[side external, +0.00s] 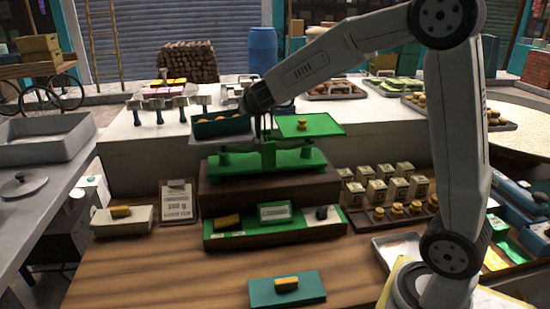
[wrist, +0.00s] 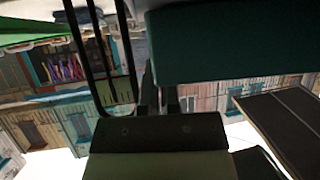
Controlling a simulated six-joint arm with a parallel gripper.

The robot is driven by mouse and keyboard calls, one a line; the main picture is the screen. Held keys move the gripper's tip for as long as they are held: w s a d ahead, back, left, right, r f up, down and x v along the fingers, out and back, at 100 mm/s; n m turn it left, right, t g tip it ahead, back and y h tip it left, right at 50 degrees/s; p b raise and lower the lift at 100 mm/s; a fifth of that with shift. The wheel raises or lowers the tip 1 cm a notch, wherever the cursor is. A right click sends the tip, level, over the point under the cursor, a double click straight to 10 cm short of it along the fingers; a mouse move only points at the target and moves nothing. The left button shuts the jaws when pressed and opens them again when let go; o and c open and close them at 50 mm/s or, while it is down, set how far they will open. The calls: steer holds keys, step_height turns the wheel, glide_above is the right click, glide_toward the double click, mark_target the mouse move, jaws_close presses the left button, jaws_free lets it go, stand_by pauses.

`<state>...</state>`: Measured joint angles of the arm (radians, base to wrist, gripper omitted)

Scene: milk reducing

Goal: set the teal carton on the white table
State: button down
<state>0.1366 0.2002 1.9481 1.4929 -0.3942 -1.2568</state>
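A dark teal carton (side external: 222,126) with orange pieces showing along its top is at the left pan of the green balance scale (side external: 268,160), in front of the white table (side external: 150,138). A large dark teal surface (wrist: 235,45), likely the carton, fills the upper right of the wrist view. My gripper (side external: 250,115) is just right of the carton, pointing down to the left. Its fingertips are small and partly hidden there, so I cannot tell whether they touch the carton or are open.
The right pan (side external: 310,125) holds small yellow weights. Metal stands (side external: 172,108) and a tray line the white table; its front left is clear. Below are a green tray (side external: 275,230), several small cartons (side external: 385,185) and a teal block (side external: 287,291) with a yellow piece.

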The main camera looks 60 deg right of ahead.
steer(key=c, duration=0.8)
jaws_free()
steer(key=shift+c, duration=0.2)
steer(key=shift+f, duration=0.25)
steer(key=shift+v, duration=3.95)
steer(key=shift+f, duration=0.1)
steer(key=o, duration=0.8)
